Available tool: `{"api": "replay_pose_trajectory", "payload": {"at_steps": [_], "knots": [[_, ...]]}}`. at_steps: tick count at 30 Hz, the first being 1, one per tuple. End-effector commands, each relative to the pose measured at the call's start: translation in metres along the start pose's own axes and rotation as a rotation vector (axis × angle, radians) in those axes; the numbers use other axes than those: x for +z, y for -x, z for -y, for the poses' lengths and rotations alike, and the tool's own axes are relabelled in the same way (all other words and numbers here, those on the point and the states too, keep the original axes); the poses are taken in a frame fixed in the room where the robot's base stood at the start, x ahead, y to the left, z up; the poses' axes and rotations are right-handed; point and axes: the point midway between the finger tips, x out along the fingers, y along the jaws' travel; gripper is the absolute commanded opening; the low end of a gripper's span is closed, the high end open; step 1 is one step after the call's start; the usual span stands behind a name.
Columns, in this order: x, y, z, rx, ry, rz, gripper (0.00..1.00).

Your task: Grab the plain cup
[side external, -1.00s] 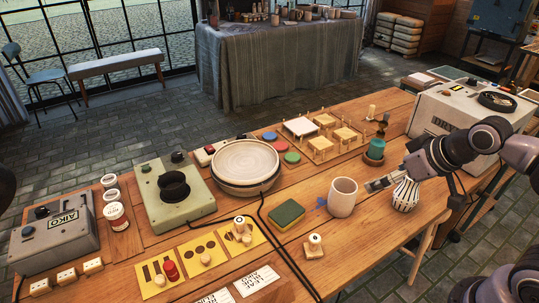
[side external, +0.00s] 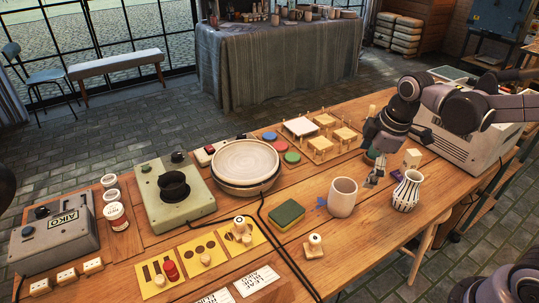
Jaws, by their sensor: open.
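The plain cup (side external: 342,198), off-white and unmarked, stands upright on the wooden table right of centre. A striped cup (side external: 408,191), white with dark stripes and a narrowed neck, stands to its right. My gripper (side external: 375,180) points down just behind and to the right of the plain cup, between the two cups in the picture. It is open and appears empty. It looks apart from the plain cup, though the exact gap in depth is hard to judge.
A green-yellow sponge (side external: 287,215) lies left of the plain cup, and a small numbered block (side external: 314,246) sits in front. A pale block (side external: 412,158) stands behind the striped cup. Bare table (side external: 365,235) lies in front of the cups.

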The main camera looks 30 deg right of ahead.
Motion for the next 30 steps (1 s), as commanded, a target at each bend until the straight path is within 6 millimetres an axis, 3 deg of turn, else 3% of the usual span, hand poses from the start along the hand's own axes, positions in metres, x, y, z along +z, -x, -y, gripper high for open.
{"api": "replay_pose_trajectory", "payload": {"at_steps": [6,13,20,30], "knots": [[-0.009,-0.036,-0.021,-0.118,0.329,0.065,1.0],[-0.011,-0.068,-0.032,-0.224,0.586,0.086,1.0],[-0.01,-0.083,-0.033,-0.259,0.665,0.086,1.0],[-0.003,-0.124,-0.025,-0.257,0.664,0.086,1.0]]}}
